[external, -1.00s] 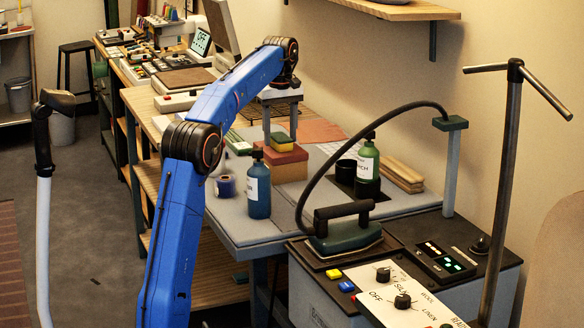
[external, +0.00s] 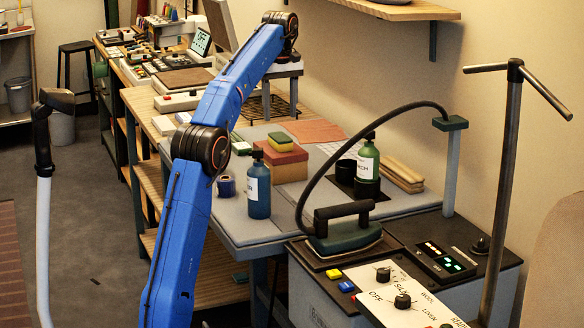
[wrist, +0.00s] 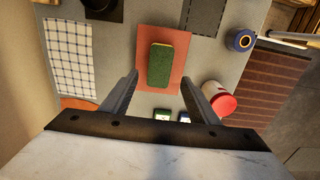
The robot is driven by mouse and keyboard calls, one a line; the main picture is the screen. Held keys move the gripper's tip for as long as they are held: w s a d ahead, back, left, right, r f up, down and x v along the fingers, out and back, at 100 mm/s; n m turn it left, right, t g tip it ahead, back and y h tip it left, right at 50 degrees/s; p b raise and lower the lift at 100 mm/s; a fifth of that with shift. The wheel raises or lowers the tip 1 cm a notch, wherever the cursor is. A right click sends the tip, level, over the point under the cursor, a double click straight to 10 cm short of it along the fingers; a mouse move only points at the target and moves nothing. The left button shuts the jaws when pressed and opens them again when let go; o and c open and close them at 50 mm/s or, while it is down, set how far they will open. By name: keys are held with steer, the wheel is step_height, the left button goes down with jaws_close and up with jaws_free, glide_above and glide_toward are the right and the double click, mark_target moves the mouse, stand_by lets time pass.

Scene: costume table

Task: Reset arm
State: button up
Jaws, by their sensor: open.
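My blue arm reaches over the costume table (external: 222,212), with my gripper (external: 281,108) raised above the far part of its surface. In the wrist view the two fingers of my gripper (wrist: 158,88) stand wide apart with nothing between them. A sponge with a green top and yellow side (external: 281,140) lies on a reddish box (external: 286,165). In the wrist view the sponge (wrist: 160,65) shows below and beyond the fingertips, apart from them.
A blue bottle (external: 258,190) and a blue roll (external: 226,186) stand near the front edge. A green bottle (external: 368,160) stands at the right. An iron (external: 344,232) rests on its station, its cord arching up to a post. A wall shelf (external: 395,9) hangs above.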

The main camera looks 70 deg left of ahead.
stand_by(0.3)
